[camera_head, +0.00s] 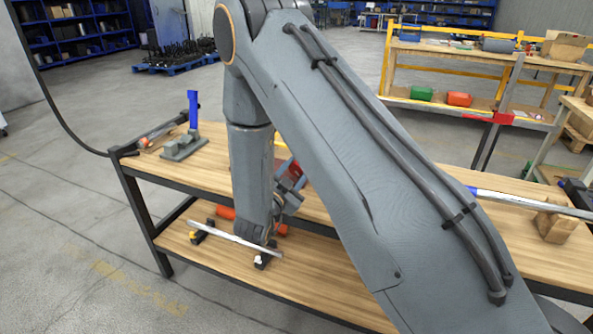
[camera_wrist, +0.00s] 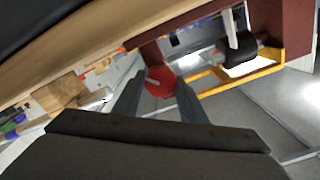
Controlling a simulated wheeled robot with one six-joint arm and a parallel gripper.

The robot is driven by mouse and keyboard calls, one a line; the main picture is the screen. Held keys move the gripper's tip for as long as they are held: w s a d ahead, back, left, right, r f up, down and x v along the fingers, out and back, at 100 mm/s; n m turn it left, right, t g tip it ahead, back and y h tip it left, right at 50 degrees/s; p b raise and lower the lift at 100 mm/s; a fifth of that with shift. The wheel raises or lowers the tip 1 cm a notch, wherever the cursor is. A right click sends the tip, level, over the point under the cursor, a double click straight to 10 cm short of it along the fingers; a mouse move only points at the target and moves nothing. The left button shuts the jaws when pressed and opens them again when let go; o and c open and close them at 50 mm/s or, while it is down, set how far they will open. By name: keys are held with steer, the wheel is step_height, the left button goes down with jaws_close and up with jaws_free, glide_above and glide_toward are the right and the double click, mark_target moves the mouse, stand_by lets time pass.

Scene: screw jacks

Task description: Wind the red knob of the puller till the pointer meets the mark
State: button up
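The red knob (camera_wrist: 160,82) is round and faces the wrist camera, between the two fingertips of my gripper (camera_wrist: 159,80). The fingers stand apart, one on each side of the knob. I cannot tell whether they touch it. The puller's dark red frame (camera_wrist: 184,32) rises behind the knob, with a yellow bar beside it. A pale pointed piece (camera_wrist: 231,28) stands by a black part to the right; I cannot tell whether it is the pointer. The mark cannot be made out. In the head view my arm hides most of the puller, leaving a red part (camera_head: 289,177) showing.
The puller is at a two-level wooden bench (camera_head: 210,180). A grey block with a blue upright handle (camera_head: 193,110) stands at its left end. A wooden block (camera_head: 556,226) and a long bar lie at its right. Open floor lies in front on the left.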

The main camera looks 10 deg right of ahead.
steer(key=o, duration=0.3)
steer(key=shift+s+a, duration=0.1)
steer(key=b+v, duration=0.1)
steer(key=v, duration=0.6)
steer(key=shift+s+a, duration=0.15)
steer(key=shift+s, duration=0.15)
steer(key=shift+w, duration=0.1)
